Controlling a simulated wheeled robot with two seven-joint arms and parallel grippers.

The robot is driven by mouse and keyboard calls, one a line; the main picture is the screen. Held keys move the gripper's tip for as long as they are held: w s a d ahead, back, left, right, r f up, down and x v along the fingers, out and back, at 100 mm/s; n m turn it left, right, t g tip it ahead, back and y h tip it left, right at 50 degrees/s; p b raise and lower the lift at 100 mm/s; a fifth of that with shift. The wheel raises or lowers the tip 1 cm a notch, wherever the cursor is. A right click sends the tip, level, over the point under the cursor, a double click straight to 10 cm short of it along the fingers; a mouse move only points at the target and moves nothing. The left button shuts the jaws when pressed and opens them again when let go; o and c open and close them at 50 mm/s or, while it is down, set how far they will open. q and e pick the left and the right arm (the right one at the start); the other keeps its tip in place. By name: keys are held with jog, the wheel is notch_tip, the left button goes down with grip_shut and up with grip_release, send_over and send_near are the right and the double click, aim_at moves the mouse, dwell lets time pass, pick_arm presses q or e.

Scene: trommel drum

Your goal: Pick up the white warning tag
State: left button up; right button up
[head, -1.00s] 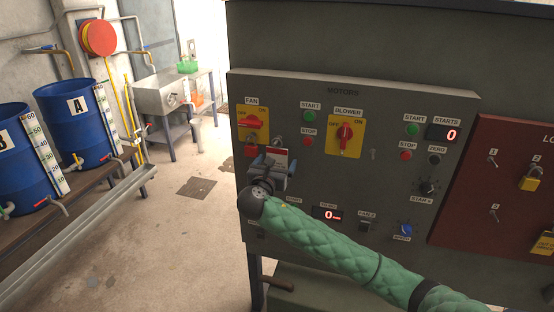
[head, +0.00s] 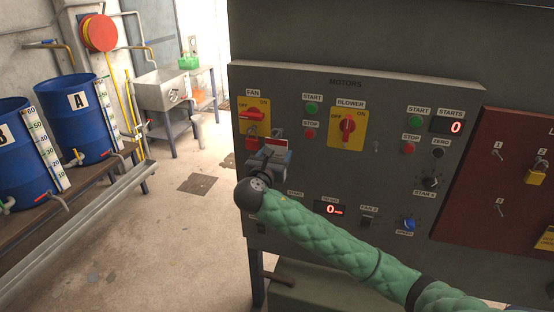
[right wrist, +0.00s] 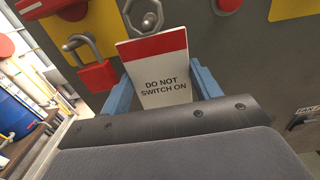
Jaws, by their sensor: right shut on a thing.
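The white warning tag (right wrist: 160,78) has a red band on top and reads "DO NOT SWITCH ON" in the right wrist view. It stands between the two blue fingers of my right gripper (right wrist: 162,92), which is shut on it. In the head view, my right gripper (head: 268,160) is in front of the grey motors panel (head: 345,90), just below the fan switch (head: 252,115). A metal fitting (right wrist: 146,14) is on the panel just above the tag. My left gripper is not in view.
A red padlock (right wrist: 98,76) hangs close to the tag's left. The blower switch (head: 347,126) and several buttons are to the right. A dark red board (head: 500,180) with padlocks is further right. Blue drums (head: 72,125) stand far left; floor between is open.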

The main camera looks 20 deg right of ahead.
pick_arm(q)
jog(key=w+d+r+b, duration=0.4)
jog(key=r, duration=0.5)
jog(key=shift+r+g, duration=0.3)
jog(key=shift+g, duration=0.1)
pick_arm(e)
jog(key=v, duration=1.6)
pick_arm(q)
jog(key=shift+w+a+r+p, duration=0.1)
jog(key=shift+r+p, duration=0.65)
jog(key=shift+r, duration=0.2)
pick_arm(e)
jog(key=shift+r, duration=0.45)
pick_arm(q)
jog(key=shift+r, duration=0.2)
pick_arm(e)
jog(key=shift+s+a, duration=0.15)
jog(key=shift+s, duration=0.05)
pick_arm(q)
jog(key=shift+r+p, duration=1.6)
jog(key=shift+p, duration=0.2)
pick_arm(e)
jog(key=shift+v, duration=2.15)
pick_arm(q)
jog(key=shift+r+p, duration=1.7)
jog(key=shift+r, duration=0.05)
pick_arm(e)
jog(key=shift+v, duration=2.95)
